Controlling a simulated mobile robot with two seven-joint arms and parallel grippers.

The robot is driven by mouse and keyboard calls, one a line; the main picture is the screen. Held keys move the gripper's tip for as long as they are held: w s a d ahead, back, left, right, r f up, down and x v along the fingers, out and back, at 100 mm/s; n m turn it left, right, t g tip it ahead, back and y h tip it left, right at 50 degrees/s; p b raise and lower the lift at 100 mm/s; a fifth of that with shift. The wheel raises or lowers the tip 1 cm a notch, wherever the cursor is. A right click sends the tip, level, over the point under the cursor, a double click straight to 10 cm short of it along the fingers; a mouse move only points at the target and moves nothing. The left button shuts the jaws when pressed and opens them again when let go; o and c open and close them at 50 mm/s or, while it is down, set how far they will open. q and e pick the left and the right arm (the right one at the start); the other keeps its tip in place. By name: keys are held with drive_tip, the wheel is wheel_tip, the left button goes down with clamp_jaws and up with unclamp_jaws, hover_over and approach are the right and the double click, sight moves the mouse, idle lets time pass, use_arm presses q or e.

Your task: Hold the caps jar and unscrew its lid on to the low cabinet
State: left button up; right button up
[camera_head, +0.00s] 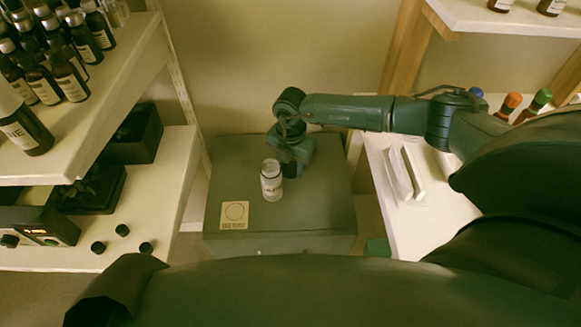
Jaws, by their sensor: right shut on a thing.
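The caps jar (271,186), pale with a white label, is upright over the top of the low cabinet (315,205). Its top looks pale; I cannot tell whether the lid is on. My right gripper (284,167) comes in from the right and is shut on the jar at its right and far side. Its fingertips are partly hidden. I cannot tell if the jar's base touches the cabinet. My left gripper is not in view.
A square card with a ring mark (235,214) lies on the cabinet's front left. Shelves with dark bottles (70,80) and several loose black caps (122,230) are at left. A white shelf (430,215) stands at right. The cabinet's front right is clear.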

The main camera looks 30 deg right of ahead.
sight(291, 167)
drive_tip(key=shift+f, duration=0.75)
drive_tip(key=shift+f, duration=0.15)
drive_tip(key=o, duration=1.1)
wheel_tip(291, 167, up, 12)
drive_tip(key=shift+r+p, duration=0.2)
drive_tip(key=shift+p, duration=0.3)
